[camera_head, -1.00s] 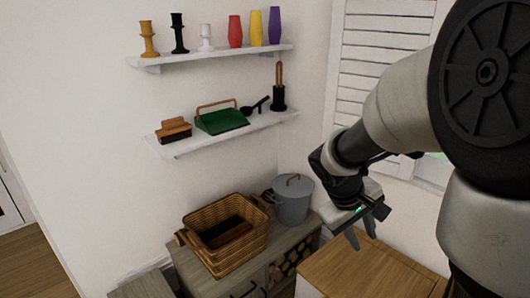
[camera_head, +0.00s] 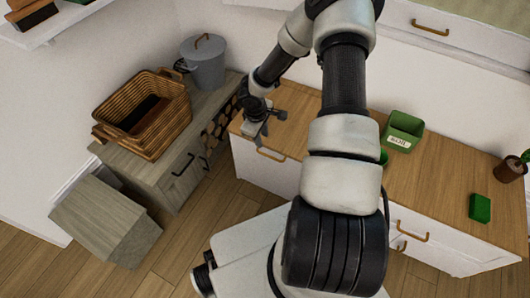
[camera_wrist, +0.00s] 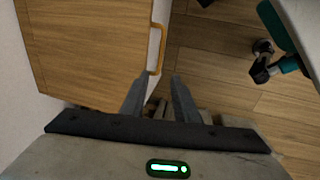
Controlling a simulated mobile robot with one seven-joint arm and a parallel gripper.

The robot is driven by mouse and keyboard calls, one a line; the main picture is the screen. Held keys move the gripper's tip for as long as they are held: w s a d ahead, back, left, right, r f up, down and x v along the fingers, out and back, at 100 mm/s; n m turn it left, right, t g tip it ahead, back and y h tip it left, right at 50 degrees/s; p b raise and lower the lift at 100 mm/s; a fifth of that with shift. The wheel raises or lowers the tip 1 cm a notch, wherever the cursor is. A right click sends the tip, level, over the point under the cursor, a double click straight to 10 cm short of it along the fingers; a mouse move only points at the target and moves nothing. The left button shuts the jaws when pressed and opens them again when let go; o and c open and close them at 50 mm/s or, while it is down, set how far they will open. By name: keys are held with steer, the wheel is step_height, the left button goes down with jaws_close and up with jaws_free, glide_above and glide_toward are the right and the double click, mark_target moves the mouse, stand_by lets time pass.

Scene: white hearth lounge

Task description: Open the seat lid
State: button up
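The seat is a long white bench with a light wooden top (camera_head: 430,170). A brass handle (camera_head: 270,155) sits at the front edge of its left end. In the wrist view the wooden lid (camera_wrist: 85,45) fills the upper left, and the handle (camera_wrist: 157,50) sticks out from its edge. My gripper (camera_head: 258,132) is over the left end of the top, near that handle. The lid looks closed.
A green box (camera_head: 403,130), a green block (camera_head: 480,208) and a potted plant (camera_head: 511,169) stand on the bench top. To the left are a grey cabinet with a wicker basket (camera_head: 165,115) and a lidded grey pot (camera_head: 205,65). Wooden floor (camera_head: 185,245) is open in front.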

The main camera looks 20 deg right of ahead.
mark_target(265, 154)
steer(key=f, duration=0.4)
steer(key=w+d+f+b, duration=0.1)
steer(key=f, duration=0.3)
steer(key=d+f+b, duration=0.1)
steer(key=f, duration=0.3)
steer(key=shift+w+f, duration=0.25)
steer(key=shift+w, duration=0.05)
jaws_close()
